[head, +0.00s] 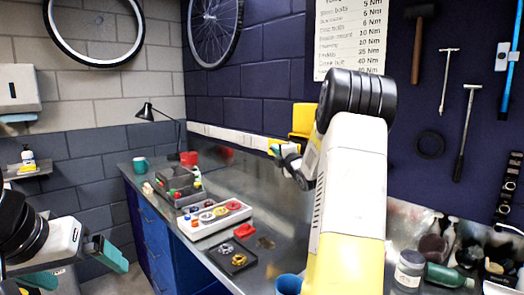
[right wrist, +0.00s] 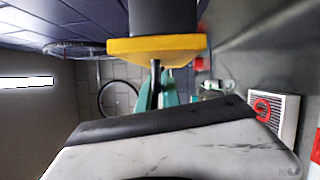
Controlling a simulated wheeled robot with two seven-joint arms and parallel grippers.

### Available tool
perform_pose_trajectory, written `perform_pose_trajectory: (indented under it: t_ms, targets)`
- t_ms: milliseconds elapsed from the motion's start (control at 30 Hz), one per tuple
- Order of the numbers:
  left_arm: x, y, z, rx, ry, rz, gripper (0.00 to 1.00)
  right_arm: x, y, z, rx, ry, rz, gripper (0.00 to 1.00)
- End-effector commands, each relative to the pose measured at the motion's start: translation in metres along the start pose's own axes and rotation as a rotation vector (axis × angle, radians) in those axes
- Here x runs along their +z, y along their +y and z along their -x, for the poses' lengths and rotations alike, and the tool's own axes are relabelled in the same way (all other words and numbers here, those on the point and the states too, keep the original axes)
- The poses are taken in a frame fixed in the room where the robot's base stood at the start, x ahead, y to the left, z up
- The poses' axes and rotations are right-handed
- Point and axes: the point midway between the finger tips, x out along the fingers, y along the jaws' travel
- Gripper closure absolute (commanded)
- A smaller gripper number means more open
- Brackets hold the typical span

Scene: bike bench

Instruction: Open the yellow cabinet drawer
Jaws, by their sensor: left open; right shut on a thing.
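The yellow cabinet drawer shows in the right wrist view as a yellow front (right wrist: 155,46) with a dark body behind it. A dark handle stem sticks out from it towards my right gripper (right wrist: 158,95), whose teal fingers are shut on the handle. In the head view a yellow piece (head: 303,119) shows at the wall behind my right arm, which hides much of that area. My right gripper (head: 278,150) is there, small and partly hidden. How far the drawer stands out cannot be told. My left gripper (head: 84,271) is open and empty at the lower left.
A metal-topped bench (head: 218,254) with blue drawers runs along the wall. On it are a grey parts tray (head: 215,217), a black tray (head: 233,258), a teal mug (head: 140,164) and a lamp (head: 150,112). Bottles and a jar (head: 409,270) stand at the right. Tools hang above.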

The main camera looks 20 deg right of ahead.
Motion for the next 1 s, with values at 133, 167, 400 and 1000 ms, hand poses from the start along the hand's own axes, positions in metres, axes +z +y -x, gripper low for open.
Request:
perform_pose_trajectory:
  t_ms: [133,167,400,1000]
  targets:
    - [0.000,0.000,0.000,0.000,0.000,0.000,0.00,0.000,-0.002,0.000,-0.003,0.000,-0.001,0.90]
    - [0.000,0.000,0.000,0.000,0.000,0.000,0.00,0.001,-0.002,0.000,-0.003,0.000,-0.001,0.84]
    - [0.000,0.000,0.000,0.000,0.000,0.000,0.00,0.001,-0.001,0.000,-0.002,0.000,0.000,0.70]
    - [0.000,0.000,0.000,0.000,0.000,0.000,0.00,0.002,-0.001,0.065,-0.003,-0.002,0.000,0.70]
